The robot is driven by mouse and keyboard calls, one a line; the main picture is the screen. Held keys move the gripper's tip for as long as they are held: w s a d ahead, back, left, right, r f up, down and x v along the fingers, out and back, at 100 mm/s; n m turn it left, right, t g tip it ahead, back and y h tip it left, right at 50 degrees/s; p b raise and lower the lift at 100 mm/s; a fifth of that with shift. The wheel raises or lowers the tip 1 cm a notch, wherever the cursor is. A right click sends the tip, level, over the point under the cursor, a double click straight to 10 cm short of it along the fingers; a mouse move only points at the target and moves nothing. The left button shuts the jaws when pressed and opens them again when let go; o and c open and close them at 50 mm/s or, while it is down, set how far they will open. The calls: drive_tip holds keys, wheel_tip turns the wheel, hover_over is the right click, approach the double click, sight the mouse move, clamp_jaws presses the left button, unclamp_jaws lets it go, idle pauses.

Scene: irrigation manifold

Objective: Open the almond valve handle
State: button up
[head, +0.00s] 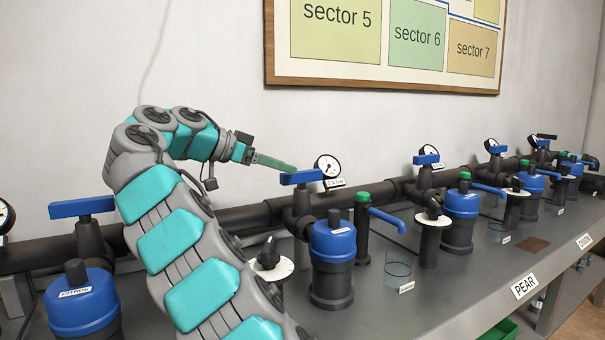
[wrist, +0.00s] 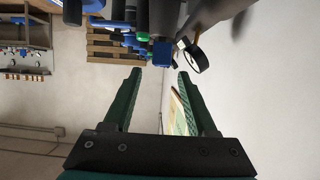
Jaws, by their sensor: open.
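My gripper (head: 272,161) is open, its green fingers apart and empty in the wrist view (wrist: 159,74). In the head view its fingertips are close to a blue valve handle (head: 301,177) on a dark riser, just above or behind it; contact cannot be told. A blue handle end (wrist: 162,52) shows just beyond the gap between the fingers in the wrist view. I cannot read an almond label on any valve; the tag (head: 335,183) by this handle is too small. Other blue handles sit at the left (head: 82,207) and farther right (head: 426,159).
A pressure gauge (head: 327,166) stands right beside the near handle. Blue-capped filters (head: 333,250), a green-capped valve with a blue lever (head: 386,219) and a dark pipe line the grey bench (head: 440,300). A sector board (head: 390,40) hangs on the wall. Space above the pipe is free.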

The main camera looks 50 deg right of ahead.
sight(299, 172)
drive_tip(key=shift+b+x, duration=0.5)
drive_tip(key=shift+x, duration=2.65)
drive_tip(key=shift+f, duration=0.1)
drive_tip(key=shift+c, duration=0.3)
clamp_jaws()
